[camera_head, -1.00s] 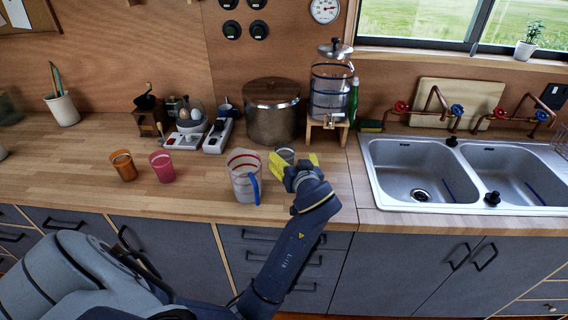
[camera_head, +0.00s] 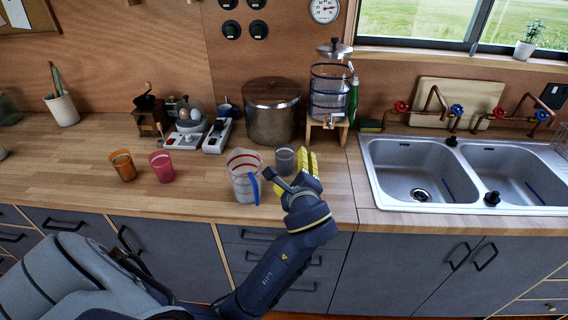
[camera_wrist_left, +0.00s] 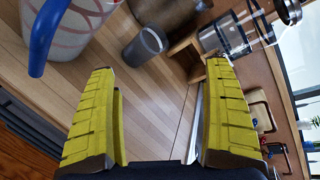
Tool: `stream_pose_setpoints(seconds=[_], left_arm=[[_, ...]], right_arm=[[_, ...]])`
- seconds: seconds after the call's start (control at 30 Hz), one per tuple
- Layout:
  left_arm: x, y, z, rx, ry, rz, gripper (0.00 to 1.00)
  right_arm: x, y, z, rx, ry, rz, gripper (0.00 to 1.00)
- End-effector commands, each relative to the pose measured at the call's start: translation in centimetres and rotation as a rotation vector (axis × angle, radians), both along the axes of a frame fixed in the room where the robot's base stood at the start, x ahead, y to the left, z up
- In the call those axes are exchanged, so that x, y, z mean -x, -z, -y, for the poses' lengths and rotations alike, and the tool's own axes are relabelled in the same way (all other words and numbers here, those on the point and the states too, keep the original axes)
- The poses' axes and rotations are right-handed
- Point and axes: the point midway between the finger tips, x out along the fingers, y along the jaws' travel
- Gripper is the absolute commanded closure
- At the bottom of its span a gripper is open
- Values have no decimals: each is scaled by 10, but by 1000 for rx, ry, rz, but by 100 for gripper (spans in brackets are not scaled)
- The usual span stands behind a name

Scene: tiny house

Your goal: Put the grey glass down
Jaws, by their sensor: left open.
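The grey glass (camera_head: 285,161) stands on the wooden counter, just right of the measuring jug and in front of the steel pot. It also shows in the left wrist view (camera_wrist_left: 146,47), ahead of the fingers and apart from them. My left gripper (camera_head: 290,174) has yellow finger pads and is open and empty. In the left wrist view its two fingers (camera_wrist_left: 160,115) are spread wide with bare counter between them. My right gripper is not in view.
A clear measuring jug (camera_head: 245,182) with a blue handle stands close left of the glass. A steel pot (camera_head: 273,112) and a water dispenser (camera_head: 329,95) stand behind. Orange (camera_head: 123,165) and pink (camera_head: 162,167) cups are further left. The sink (camera_head: 420,170) is right.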

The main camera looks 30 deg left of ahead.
Motion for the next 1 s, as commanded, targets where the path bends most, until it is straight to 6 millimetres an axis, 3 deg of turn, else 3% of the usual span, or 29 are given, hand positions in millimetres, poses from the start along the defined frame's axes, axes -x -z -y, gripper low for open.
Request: stream_pose_setpoints(seconds=[0.3,0.5,0.77,1.0], left_arm=[[9,-2,2,-434,165,-371,15],[11,0,0,-608,225,-526,15],[7,2,-4,-691,253,-594,15],[-22,14,-28,-694,254,-599,15]], right_arm=[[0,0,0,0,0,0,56],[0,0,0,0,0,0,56],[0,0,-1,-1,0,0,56],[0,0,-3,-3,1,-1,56]])
